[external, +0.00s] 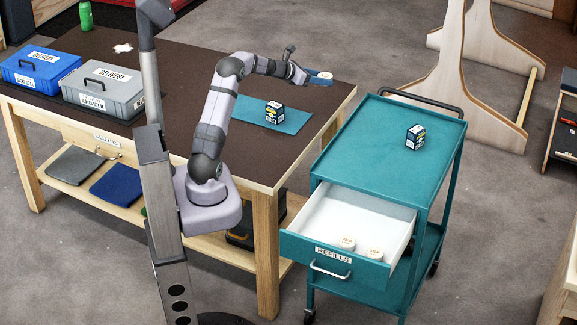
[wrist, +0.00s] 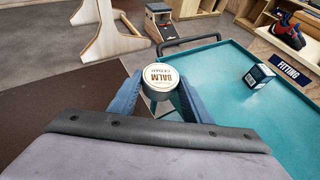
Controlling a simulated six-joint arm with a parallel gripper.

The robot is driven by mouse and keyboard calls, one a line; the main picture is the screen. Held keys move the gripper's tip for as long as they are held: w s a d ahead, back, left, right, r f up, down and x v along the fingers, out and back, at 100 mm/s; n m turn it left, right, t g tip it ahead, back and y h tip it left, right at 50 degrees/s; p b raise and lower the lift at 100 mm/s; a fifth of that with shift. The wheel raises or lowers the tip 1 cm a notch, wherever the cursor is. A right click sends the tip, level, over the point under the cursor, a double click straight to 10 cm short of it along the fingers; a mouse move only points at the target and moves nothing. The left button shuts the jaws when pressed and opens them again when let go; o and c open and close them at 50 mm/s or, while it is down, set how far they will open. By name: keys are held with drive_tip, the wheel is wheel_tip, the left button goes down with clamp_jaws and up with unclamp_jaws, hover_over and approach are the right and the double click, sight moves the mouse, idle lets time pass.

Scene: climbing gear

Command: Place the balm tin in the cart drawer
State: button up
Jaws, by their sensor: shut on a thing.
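The balm tin (wrist: 160,75) is a small round tin with a pale lid reading BALM, seen in the wrist view between two blue fingers. My gripper (wrist: 160,88) is shut on it; in the external view my gripper (external: 322,77) is in the air above the right part of the workbench. The tin is small and hard to make out there. The teal cart (external: 385,150) stands right of the bench. Its drawer (external: 350,222), labelled REFILLS, is pulled open toward the front and has a white inside. Two pale round tins (external: 347,243) lie near its front.
A dark box (external: 415,137) stands on the cart top, and another (external: 274,112) on a teal mat (external: 295,122) on the bench. Blue (external: 40,70) and grey (external: 103,88) cases sit at the bench's left. The cart has a dark handle (external: 420,101) at its back. The rear of the drawer is free.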

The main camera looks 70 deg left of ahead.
drive_tip(key=d+f+m+h+p, duration=0.1)
drive_tip(key=d+m+h, duration=0.1)
drive_tip(key=d, duration=0.8)
drive_tip(key=w+d+f+m+h+p, duration=0.1)
drive_tip(key=d+f+m+h, duration=0.1)
drive_tip(key=d, duration=0.9)
drive_tip(key=d+f+m+h+p, duration=0.1)
drive_tip(key=d+f+m+h, duration=0.1)
drive_tip(key=d, duration=0.8)
drive_tip(key=shift+w+d+f+g+h, duration=0.25)
drive_tip(key=shift+d+g+h, duration=0.15)
drive_tip(key=shift+h, duration=0.1)
drive_tip(key=s+d, duration=0.1)
drive_tip(key=d, duration=0.1)
drive_tip(key=s+d+f+m+h, duration=0.1)
drive_tip(key=s+d, duration=0.1)
drive_tip(key=s+d+f+m+g+h, duration=0.1)
drive_tip(key=d, duration=0.1)
drive_tip(key=shift+s+d+f, duration=0.15)
drive_tip(key=shift+s+d, duration=0.1)
drive_tip(key=shift+d, duration=0.05)
drive_tip(key=s+d+m+g+h, duration=0.2)
drive_tip(key=s+d+m+g, duration=0.2)
drive_tip(key=s, duration=0.5)
drive_tip(key=s+d+m+g+h, duration=0.3)
drive_tip(key=s+d+m, duration=0.2)
drive_tip(key=s+d, duration=0.3)
drive_tip(key=shift+s+d+g+h, duration=0.3)
drive_tip(key=shift+s+d+g, duration=0.1)
drive_tip(key=shift+d, duration=0.3)
